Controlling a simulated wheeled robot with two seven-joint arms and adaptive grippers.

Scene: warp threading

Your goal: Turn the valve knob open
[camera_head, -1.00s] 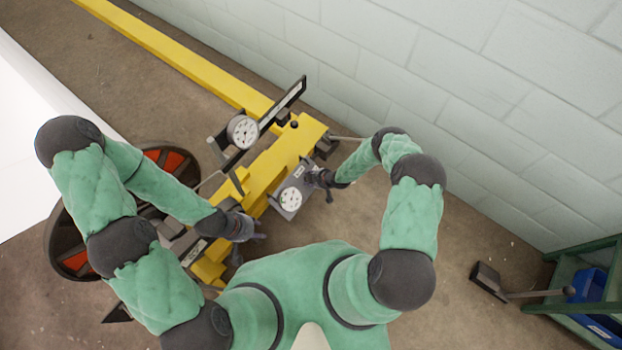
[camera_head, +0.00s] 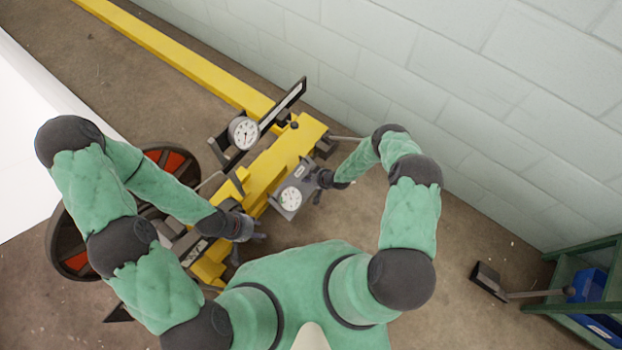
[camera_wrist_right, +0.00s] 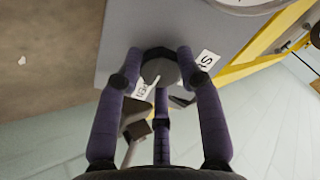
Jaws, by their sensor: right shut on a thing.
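The valve knob (camera_wrist_right: 160,72) is a dark round knob with a light pointer line, on a grey panel (camera_wrist_right: 120,50) in the right wrist view. Labels beside it are partly covered by my fingers. My right gripper (camera_wrist_right: 160,70) is shut on the knob, with fingers on both sides of it and one below. In the head view, my right gripper (camera_head: 314,180) is at the right edge of the grey gauge panel (camera_head: 285,206), and the knob is hidden there. My left gripper (camera_head: 255,230) hangs beside the yellow machine frame with its fingers apart, touching nothing that I can see.
The yellow frame (camera_head: 275,165) runs diagonally through the middle, with a round gauge (camera_head: 243,132) on a black bracket. A dark wheel with red panels (camera_head: 75,262) stands at left. A block wall (camera_head: 450,70) is behind. A green shelf (camera_head: 545,292) stands at lower right.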

